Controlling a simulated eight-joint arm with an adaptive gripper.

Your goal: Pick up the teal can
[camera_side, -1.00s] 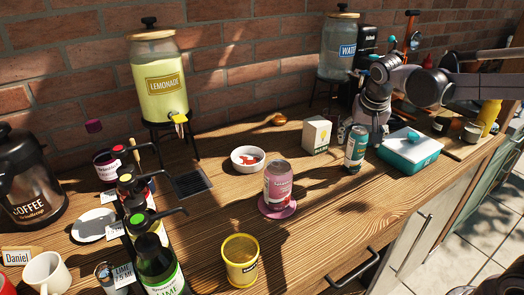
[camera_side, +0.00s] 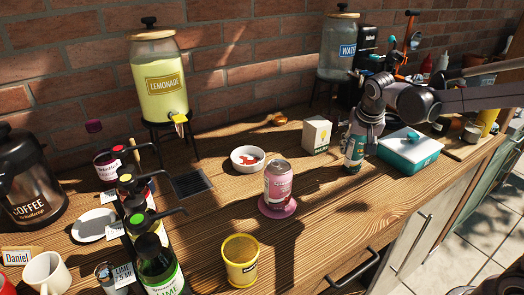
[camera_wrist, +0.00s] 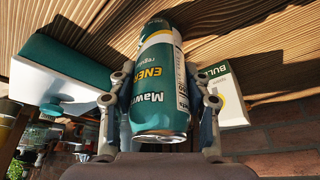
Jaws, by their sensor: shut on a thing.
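The teal can (camera_side: 355,154) stands on the wooden counter in the side view, between a white box and a teal cooler. My gripper (camera_side: 359,142) is over it, with the fingers around its upper part. In the wrist view the can (camera_wrist: 160,85) lies between my two gripper fingers (camera_wrist: 160,112), one on each side. The gripper is shut on the can. The can's label shows teal, white and yellow parts. Its base appears to be on the counter or very near it.
A teal cooler with white lid (camera_side: 410,149) is close on the right. The white bulb box (camera_side: 316,135) is close on the left. A pink can (camera_side: 278,184) on a pink coaster (camera_side: 278,212) and a yellow cup (camera_side: 240,262) stand further left. The counter in front is clear.

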